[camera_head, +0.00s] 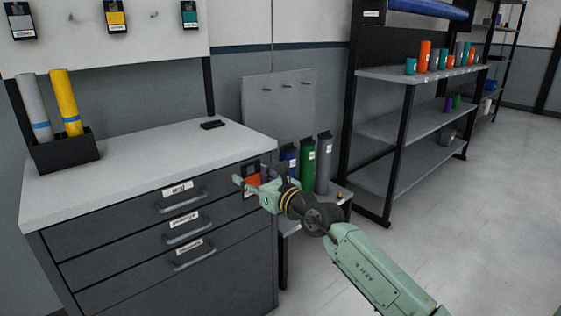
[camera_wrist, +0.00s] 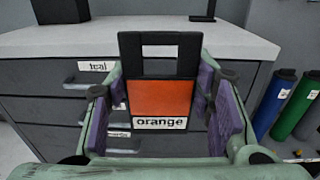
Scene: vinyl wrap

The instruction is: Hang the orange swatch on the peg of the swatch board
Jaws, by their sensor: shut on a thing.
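The orange swatch (camera_wrist: 163,98) is a dark card with an orange face, a label reading "orange" and a slot near its top. It stands upright between the purple pads of my gripper (camera_wrist: 160,112), which is shut on it. In the head view the swatch (camera_head: 252,180) is partly hidden by my gripper (camera_head: 246,184), in front of the drawer cabinet's right end. The white swatch board (camera_head: 135,45) is on the wall at upper left, with grey, yellow and teal swatches hanging on it. Thin bare pegs seem to show between them, small and faint.
The drawer cabinet (camera_head: 130,165) has a pale top bearing a black holder (camera_head: 67,152) with two rolls and a small black item (camera_head: 212,125). A grey panel with pegs (camera_head: 276,115) stands behind it. Several rolls (camera_head: 308,163) and a shelf rack (camera_head: 385,75) are at right.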

